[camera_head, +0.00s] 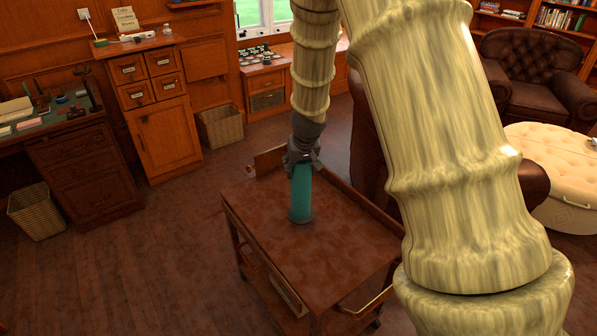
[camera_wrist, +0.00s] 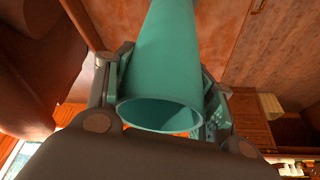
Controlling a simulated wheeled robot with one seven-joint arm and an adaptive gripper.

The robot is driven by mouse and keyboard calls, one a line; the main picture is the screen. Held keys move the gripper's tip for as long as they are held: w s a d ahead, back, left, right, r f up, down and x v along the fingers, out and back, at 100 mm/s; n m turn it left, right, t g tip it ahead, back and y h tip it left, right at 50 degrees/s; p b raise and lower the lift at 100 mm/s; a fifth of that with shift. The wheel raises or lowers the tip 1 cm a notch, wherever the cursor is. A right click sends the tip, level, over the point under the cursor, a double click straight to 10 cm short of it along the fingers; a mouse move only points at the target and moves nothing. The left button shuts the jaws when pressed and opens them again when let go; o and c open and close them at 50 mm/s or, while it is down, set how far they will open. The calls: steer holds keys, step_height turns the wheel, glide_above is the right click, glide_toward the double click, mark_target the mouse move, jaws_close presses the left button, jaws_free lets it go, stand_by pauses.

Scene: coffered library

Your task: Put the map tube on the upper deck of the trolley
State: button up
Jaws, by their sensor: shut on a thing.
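The map tube (camera_head: 301,194) is a teal cylinder, held upright over the trolley's upper deck (camera_head: 285,252) in the head view. Its lower end is at or very near the deck surface; I cannot tell for sure whether it touches. My gripper (camera_head: 302,163) is shut on the tube near its top end. In the wrist view the tube (camera_wrist: 168,60) runs between the two fingers of my gripper (camera_wrist: 168,92), its open hollow end towards the camera. The trolley is dark reddish wood with a lower shelf and a brass handle.
A brown armchair (camera_head: 535,72) and a cream tufted ottoman (camera_head: 560,165) stand to the right. A desk (camera_head: 85,170), wicker baskets (camera_head: 37,212) and a cabinet (camera_head: 160,135) are at the left. The deck around the tube is bare; open floor lies left of the trolley.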

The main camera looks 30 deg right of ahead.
steer(key=x, duration=0.4)
steer(key=shift+w, duration=0.1)
stand_by(0.3)
steer(key=o, duration=1.4)
steer(key=shift+f, duration=0.1)
steer(key=shift+o, duration=0.2)
steer(key=v, duration=1.2)
steer(key=shift+p, duration=0.3)
